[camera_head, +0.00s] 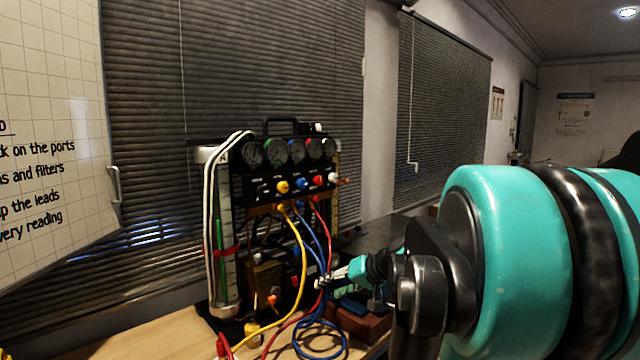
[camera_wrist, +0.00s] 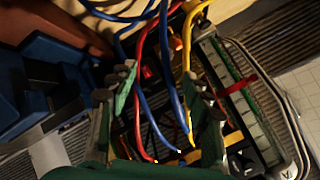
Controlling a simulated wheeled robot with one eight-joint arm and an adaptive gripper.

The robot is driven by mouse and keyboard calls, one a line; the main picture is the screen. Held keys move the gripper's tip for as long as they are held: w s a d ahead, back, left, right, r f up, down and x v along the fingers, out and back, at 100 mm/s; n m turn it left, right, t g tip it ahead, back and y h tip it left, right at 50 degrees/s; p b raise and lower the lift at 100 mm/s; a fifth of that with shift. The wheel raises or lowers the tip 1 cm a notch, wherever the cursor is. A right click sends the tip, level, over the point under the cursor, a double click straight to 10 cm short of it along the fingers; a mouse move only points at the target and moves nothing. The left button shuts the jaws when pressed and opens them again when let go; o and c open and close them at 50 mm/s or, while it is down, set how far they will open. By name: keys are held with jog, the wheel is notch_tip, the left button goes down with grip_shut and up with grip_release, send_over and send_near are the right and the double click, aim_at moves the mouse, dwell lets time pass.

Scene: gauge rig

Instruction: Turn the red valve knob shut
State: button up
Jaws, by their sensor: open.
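The red valve knob (camera_head: 318,180) is on the front of the black gauge manifold (camera_head: 268,189), between a blue knob (camera_head: 301,183) and a pale fitting at the right end. My gripper (camera_head: 328,281) is well below the knob and slightly to its right, near the hanging hoses. It is apart from the knob. In the wrist view my gripper (camera_wrist: 160,78) has its two green-and-grey fingers spread, with red and blue hoses showing between and beyond them. I cannot make out the red knob in the wrist view.
A yellow hose (camera_head: 303,255), a red hose and blue hoses hang from the manifold onto the bench (camera_head: 160,335). A glass cylinder (camera_head: 224,240) stands at the rig's left. A dark red block (camera_head: 362,322) lies under my gripper. Blue objects (camera_wrist: 55,75) show in the wrist view.

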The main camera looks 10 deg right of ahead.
jog(key=w+d+r+t+y, duration=0.1)
jog(key=w+d+r+t, duration=0.15)
jog(key=r, duration=0.35)
jog(key=w+d+r+t+y, duration=0.1)
jog(key=w+d+r, duration=0.1)
jog(key=w+r, duration=0.25)
jog(key=m+t+y, duration=0.1)
jog(key=t, duration=0.3)
send_near(320, 181)
jog(key=shift+g, duration=0.25)
jog(key=x, duration=1)
jog(key=shift+w+d+r, duration=0.1)
jog(key=shift+w+r, duration=0.05)
jog(key=shift+c, duration=0.2)
grip_shut()
jog(key=shift+m, duration=0.3)
